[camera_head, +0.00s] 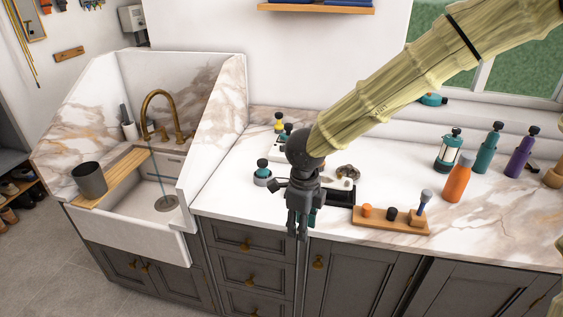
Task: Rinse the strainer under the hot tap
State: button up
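My gripper (298,232) points down in front of the counter's front edge, right of the sink. Its fingers are small and dark, and I cannot tell whether they are open or shut. The white sink (160,237) stands at the left with a brass tap (158,97) at its back. A thin, pale bluish line, perhaps water, runs down below the spout. A round grey-brown piece (165,203) lies at the basin bottom; I cannot tell if it is the strainer or the drain. Which tap side is hot is not readable.
A wooden board (112,180) spans the sink's left part, with a dark cup (90,180) on it. The marble counter (235,185) holds a wooden holder (390,222), an orange bottle (457,178), a teal bottle (487,148) and a purple bottle (521,152). My arm hides part of the counter.

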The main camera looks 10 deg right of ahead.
aim_at(162, 128)
jog(key=u, duration=0.45)
jog(key=i, duration=1.35)
jog(key=z, duration=1.15)
jog(key=i, duration=0.35)
jog(key=z, duration=0.35)
